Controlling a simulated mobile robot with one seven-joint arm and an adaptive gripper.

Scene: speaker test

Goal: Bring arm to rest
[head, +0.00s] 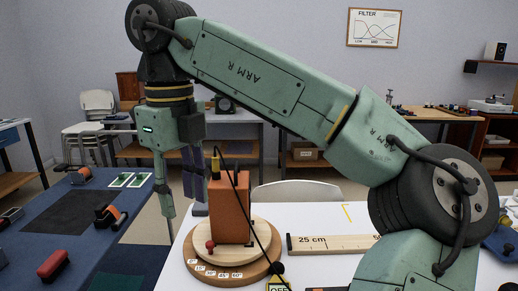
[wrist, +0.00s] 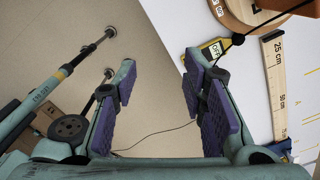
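My gripper (head: 183,207) hangs from my raised green arm, pointing down, to the left of the white table. In the wrist view my gripper (wrist: 160,82) has its two purple-padded fingers spread wide. Nothing is between them but a view of the beige floor. In the head view the fingers are left of the orange-brown speaker box (head: 229,212). The box stands upright on a round wooden turntable (head: 255,268) with angle labels.
The blue table (head: 112,262) at left holds a dark mat and red tools. Floor shows between the tables.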

